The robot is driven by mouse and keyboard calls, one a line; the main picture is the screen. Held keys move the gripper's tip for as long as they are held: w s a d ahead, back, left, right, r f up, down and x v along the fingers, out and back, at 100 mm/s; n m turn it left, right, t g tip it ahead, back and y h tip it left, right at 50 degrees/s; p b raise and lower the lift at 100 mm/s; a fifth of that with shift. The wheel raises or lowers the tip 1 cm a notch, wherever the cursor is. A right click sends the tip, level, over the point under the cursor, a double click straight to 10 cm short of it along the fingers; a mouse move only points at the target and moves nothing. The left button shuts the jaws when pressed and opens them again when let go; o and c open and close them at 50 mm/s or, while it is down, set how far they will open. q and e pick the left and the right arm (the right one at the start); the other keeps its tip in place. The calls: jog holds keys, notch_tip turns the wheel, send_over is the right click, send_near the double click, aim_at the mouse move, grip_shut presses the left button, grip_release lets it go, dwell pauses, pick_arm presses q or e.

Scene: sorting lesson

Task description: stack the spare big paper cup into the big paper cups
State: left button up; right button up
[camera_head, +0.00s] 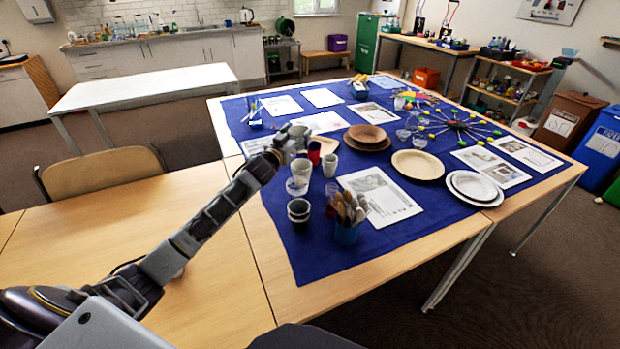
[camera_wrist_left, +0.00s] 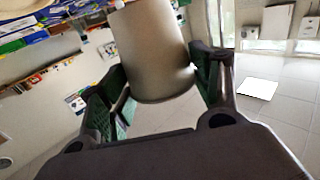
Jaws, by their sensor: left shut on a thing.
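My left gripper (camera_head: 288,146) is shut on a pale grey-beige paper cup (camera_wrist_left: 152,50), held above the near left part of the blue cloth. In the left wrist view the cup sits between both green-padded fingers (camera_wrist_left: 160,88), tilted a little. In the head view the held cup (camera_head: 299,133) is small and partly hidden by the gripper. Below it stand a whitish paper cup (camera_head: 301,171) and another pale cup (camera_head: 330,165), both upright. I cannot tell which one is the stack of big cups. My right gripper is not in view.
A red cup (camera_head: 314,153), dark cups (camera_head: 298,211), and a holder with wooden cutlery (camera_head: 346,233) stand close by. Brown plates (camera_head: 369,136) and printed sheets (camera_head: 381,195) lie to the right. The wooden table (camera_head: 150,215) at left is bare.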

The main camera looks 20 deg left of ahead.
pick_arm(q)
jog(key=shift+w+d+r, duration=0.1)
jog(key=shift+w+d, duration=0.05)
jog(key=shift+w, duration=0.1)
jog(key=shift+f, duration=0.5)
notch_tip(320, 180, down, 4)
jog(key=shift+f+b, duration=0.1)
jog(key=shift+b, duration=0.4)
jog(key=shift+f, duration=0.35)
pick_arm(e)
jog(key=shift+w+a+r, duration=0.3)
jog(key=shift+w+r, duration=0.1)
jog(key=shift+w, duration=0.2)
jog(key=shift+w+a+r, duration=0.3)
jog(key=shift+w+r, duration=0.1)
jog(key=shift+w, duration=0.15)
pick_arm(q)
jog(key=shift+f, duration=0.5)
jog(key=shift+f+b, duration=0.55)
jog(key=shift+f, duration=1)
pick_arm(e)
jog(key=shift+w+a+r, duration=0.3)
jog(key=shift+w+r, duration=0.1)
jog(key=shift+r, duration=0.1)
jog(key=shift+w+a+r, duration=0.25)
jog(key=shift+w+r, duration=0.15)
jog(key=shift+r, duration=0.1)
